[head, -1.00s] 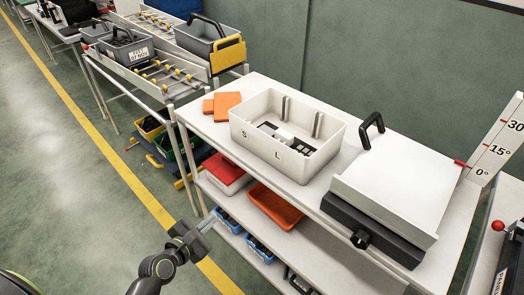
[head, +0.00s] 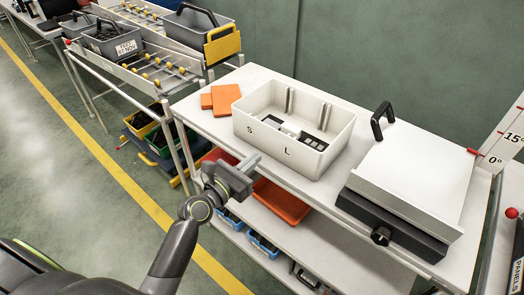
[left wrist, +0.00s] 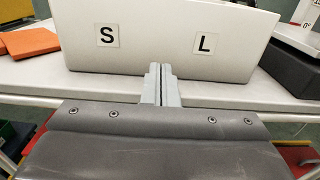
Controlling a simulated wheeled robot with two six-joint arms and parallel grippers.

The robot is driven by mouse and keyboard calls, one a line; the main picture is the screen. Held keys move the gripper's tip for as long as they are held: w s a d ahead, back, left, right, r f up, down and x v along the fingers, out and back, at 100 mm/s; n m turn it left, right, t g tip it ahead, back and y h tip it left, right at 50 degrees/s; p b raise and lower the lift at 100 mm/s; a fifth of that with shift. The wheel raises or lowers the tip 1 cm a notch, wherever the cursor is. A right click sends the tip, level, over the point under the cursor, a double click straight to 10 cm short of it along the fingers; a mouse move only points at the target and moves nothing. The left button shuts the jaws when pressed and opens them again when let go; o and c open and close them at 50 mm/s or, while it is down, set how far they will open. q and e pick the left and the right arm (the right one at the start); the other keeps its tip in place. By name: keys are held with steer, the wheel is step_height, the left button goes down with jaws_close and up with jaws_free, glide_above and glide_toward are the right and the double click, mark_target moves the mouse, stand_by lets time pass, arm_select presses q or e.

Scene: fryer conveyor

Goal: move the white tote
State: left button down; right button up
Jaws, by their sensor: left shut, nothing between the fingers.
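The white tote (head: 310,160) stands on the white table top (head: 215,128), with the letters S and L on its front wall. Black and white items lie on its floor. My left gripper (head: 253,160) is in front of the tote's front wall, near its lower edge, with its fingers shut and empty. In the left wrist view the closed fingers (left wrist: 161,82) point at the tote's front wall (left wrist: 150,40), between the S and the L. I cannot tell whether they touch it. My right gripper is not in view.
Orange slabs (head: 226,98) lie left of the tote. A white-topped device with a black handle (head: 415,175) stands to its right. An orange tray (head: 281,201) and blue bins are on the shelves below. A roller conveyor (head: 150,72) with grey totes stands at the left.

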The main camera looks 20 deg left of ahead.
mark_target(270, 146)
arm_select(q)
steer(key=shift+x, duration=2.15)
steer(key=x, duration=0.2)
steer(key=shift+w+d+p, duration=0.1)
steer(key=shift+w+p, duration=0.2)
steer(key=shift+p, duration=0.1)
steer(key=shift+w+d, duration=0.15)
steer(key=shift+w, duration=0.15)
steer(key=shift+s, duration=0.1)
